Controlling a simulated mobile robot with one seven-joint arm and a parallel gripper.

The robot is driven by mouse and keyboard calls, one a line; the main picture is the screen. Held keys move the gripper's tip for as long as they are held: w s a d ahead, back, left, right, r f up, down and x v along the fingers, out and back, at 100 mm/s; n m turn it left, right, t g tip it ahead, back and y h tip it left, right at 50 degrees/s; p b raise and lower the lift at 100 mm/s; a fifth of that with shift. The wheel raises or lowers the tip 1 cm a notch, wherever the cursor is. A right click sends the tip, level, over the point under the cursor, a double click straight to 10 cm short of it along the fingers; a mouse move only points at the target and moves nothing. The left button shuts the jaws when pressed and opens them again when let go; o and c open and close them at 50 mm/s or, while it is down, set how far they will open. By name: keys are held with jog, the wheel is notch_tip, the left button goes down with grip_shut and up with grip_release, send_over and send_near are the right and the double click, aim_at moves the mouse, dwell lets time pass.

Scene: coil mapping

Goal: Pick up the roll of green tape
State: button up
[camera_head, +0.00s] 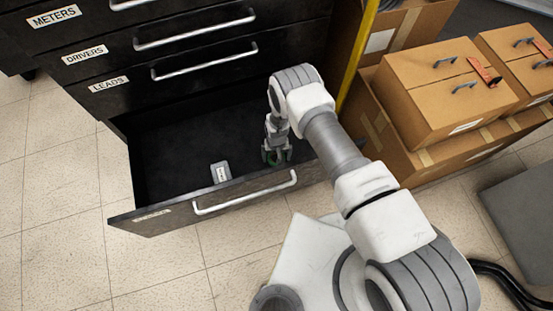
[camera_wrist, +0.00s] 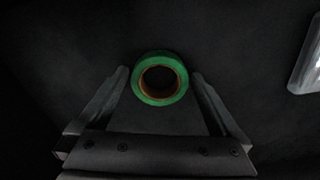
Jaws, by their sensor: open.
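A roll of green tape (camera_wrist: 160,97) with a brown core lies on the dark drawer floor. In the wrist view it sits between the tips of my gripper (camera_wrist: 160,85), whose two fingers stand apart on its left and right. A gap shows on both sides, and I cannot tell how high the fingertips are above the floor. In the head view my gripper (camera_head: 276,156) reaches down inside the open drawer, near its front right.
The open drawer (camera_head: 245,193) has a front panel with a metal handle close to my gripper. A small pale labelled object (camera_head: 220,172) lies in the drawer to the left. Closed drawers (camera_head: 205,62) rise behind. Cardboard boxes (camera_head: 440,85) and a yellow post (camera_head: 357,55) stand at the right.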

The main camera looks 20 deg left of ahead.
jog(key=shift+r, duration=0.1)
jog(key=c, duration=1.1)
jog(key=shift+r, duration=0.1)
jog(key=shift+c, duration=0.2)
